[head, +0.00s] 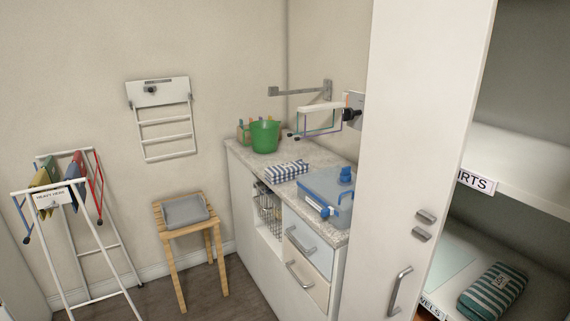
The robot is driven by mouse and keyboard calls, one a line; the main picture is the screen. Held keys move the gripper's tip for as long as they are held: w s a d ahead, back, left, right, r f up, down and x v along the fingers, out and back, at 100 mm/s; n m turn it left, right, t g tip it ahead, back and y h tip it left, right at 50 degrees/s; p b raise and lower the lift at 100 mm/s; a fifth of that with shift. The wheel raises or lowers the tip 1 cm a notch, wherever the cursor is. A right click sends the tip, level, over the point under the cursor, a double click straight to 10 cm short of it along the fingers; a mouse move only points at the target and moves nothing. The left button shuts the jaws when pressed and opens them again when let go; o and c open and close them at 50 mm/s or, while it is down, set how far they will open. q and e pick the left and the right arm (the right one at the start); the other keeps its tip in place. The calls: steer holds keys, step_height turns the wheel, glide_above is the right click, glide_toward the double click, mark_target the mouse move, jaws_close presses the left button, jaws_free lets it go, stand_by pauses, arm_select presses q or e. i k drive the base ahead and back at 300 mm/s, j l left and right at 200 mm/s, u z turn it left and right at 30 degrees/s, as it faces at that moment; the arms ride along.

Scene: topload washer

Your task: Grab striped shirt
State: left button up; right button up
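A folded green-and-white striped cloth (492,292) lies on the lower shelf of the open cabinet at the lower right. A folded blue-and-white patterned cloth (286,171) lies on the counter; I cannot tell if it is striped or checked. I cannot tell for sure which of the two is the shirt. Neither of my grippers is in view.
A tall white door (412,150) stands between counter and shelves. The upper shelf (522,165) is labelled "...IRTS". The counter (245,158) holds a green bucket (265,137) and blue-lidded box (325,195). A wooden stool (182,232) and white drying rack (60,230) stand left.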

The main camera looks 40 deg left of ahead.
mark_target(279, 173)
steer(key=i+j+u, duration=0.1)
steer(key=j, duration=0.35)
steer(key=i+j+u, duration=0.15)
steer(key=j, duration=0.3)
steer(key=i+j+u, duration=0.1)
steer(key=j, duration=0.3)
steer(key=i+j+u, duration=0.15)
steer(key=j, duration=0.25)
steer(key=i+j+u, duration=0.1)
steer(key=i+j, duration=0.15)
steer(key=j, duration=0.15)
